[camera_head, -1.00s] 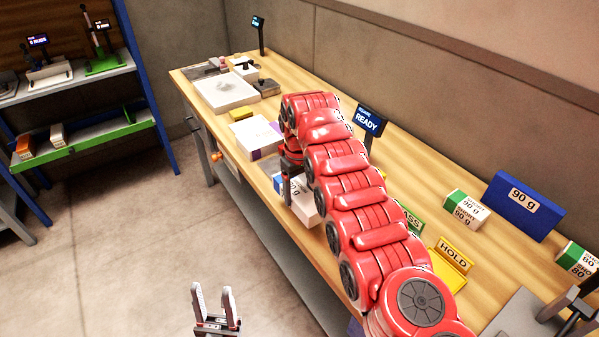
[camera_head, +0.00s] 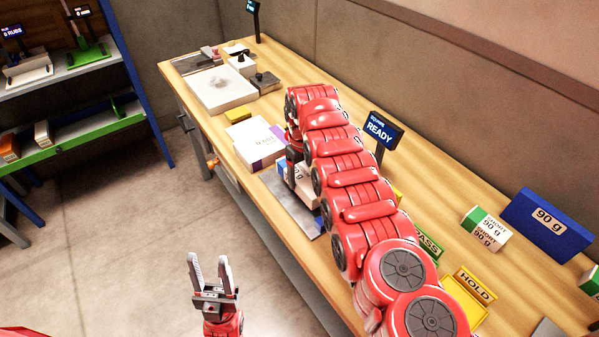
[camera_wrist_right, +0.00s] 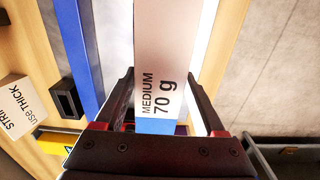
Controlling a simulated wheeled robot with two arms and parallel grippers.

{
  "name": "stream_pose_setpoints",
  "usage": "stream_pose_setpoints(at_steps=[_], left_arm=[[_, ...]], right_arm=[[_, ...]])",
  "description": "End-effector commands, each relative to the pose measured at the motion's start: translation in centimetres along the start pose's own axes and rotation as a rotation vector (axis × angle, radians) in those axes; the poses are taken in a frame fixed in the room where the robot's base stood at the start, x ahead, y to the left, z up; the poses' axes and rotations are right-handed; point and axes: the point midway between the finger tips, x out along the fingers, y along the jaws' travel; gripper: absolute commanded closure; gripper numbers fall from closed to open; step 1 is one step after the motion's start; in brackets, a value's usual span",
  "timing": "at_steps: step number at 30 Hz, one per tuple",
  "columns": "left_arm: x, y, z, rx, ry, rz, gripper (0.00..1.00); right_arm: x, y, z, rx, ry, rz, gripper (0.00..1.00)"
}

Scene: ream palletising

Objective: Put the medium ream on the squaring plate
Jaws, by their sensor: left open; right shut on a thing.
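The medium ream (camera_wrist_right: 160,60), white and labelled MEDIUM 70 g, is between the fingers of my right gripper (camera_wrist_right: 162,80), which is shut on it. In the head view the ream (camera_head: 299,184) is partly hidden by my right arm, over the grey squaring plate (camera_head: 290,204) at the bench's front edge. I cannot tell whether it touches the plate. A SQUARE READY sign (camera_head: 380,130) stands behind. My left gripper (camera_head: 210,264) is open and empty, in front of the bench over the floor.
A white and purple ream (camera_head: 262,147) lies just left of the plate. PASS (camera_head: 429,245) and HOLD (camera_head: 473,287) signs stand to the right, with a SHORT 90 g ream (camera_head: 487,230) and a blue 90 g block (camera_head: 546,220). A shelf rack (camera_head: 80,90) stands at the left.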

Motion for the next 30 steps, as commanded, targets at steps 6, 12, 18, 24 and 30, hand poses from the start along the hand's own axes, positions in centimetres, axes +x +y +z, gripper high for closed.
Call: stream_pose_setpoints(at_steps=[6, 12, 18, 24, 30], left_arm=[[0.5, 0.0, -0.1, 0.0, -0.001, 0.0, 0.5], [0.3, 0.0, 0.0, 0.0, -0.001, 0.0, 0.5], [0.1, 0.0, 0.0, 0.0, -0.001, 0.0, 0.5], [0.1, 0.0, 0.0, 0.0, -0.001, 0.0, 0.5], [0.5, 0.0, -0.1, 0.0, 0.0, 0.0, 0.5]], right_arm=[[2.4, 0.1, 0.5, -0.001, -0.006, -0.001, 1.0], [2.5, 0.1, 0.5, -0.001, -0.004, -0.001, 1.0], [2.7, 0.1, 0.5, -0.001, -0.004, -0.001, 0.12], [2.7, 0.1, 0.5, -0.001, -0.005, -0.001, 0.0], [2.3, 0.1, 0.5, -0.001, -0.005, -0.001, 0.0]])
